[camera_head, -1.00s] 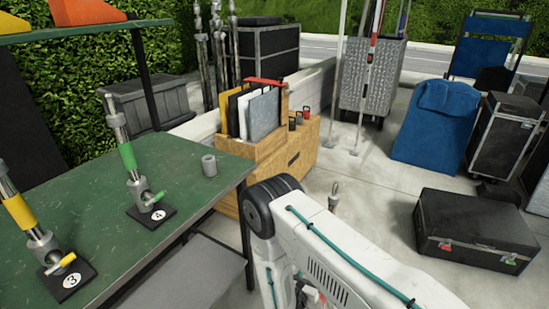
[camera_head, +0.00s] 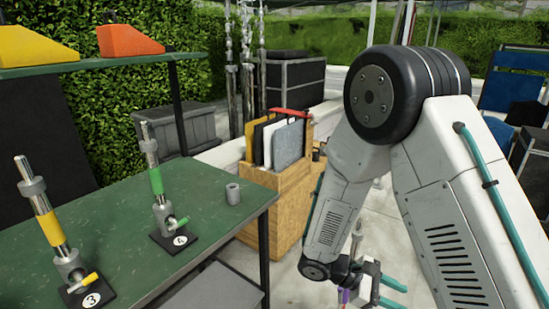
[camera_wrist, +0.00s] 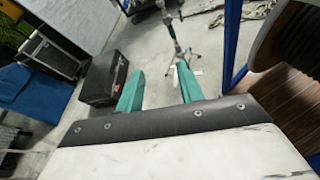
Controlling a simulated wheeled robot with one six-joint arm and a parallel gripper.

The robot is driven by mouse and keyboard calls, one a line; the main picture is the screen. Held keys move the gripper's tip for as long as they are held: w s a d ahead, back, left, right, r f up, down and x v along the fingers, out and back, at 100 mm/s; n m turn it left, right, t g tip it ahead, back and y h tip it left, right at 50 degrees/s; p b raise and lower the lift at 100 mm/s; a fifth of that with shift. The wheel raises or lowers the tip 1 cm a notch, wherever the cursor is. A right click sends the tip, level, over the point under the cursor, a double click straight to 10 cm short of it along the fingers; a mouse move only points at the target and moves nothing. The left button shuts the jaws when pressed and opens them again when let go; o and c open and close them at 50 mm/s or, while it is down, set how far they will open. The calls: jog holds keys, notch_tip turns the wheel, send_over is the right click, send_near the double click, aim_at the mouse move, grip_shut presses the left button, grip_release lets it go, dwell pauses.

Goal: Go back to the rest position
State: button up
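My gripper (camera_wrist: 160,70) shows two teal fingers standing apart, with nothing between them but grey floor in the background. In the head view my gripper (camera_head: 392,294) is low in the picture, below the bent white arm and partly cut off by it. My arm is folded, with its large black joint high at the right of centre. The gripper is clear of the green table and touches nothing that I can see.
A green table (camera_head: 120,222) at left bears post 3 (camera_head: 50,229), post 4 (camera_head: 160,190) and a small grey cylinder (camera_head: 232,193). A wooden box (camera_head: 268,212) holds flat boards. The wrist view shows a black case (camera_wrist: 103,84) and a blue upright (camera_wrist: 231,40).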

jog(key=s+a+r+m+t+y, duration=0.1)
jog(key=s+r+m+y, duration=0.5)
jog(key=r, duration=0.6)
jog(key=s+r+m+t+y, duration=0.4)
jog(key=s+r+m+y, duration=0.2)
jog(key=s+r, duration=0.5)
jog(key=shift+a+r+y, duration=0.4)
jog(key=shift+r+y, duration=0.3)
jog(key=shift+r, duration=0.2)
jog(key=shift+a, duration=0.1)
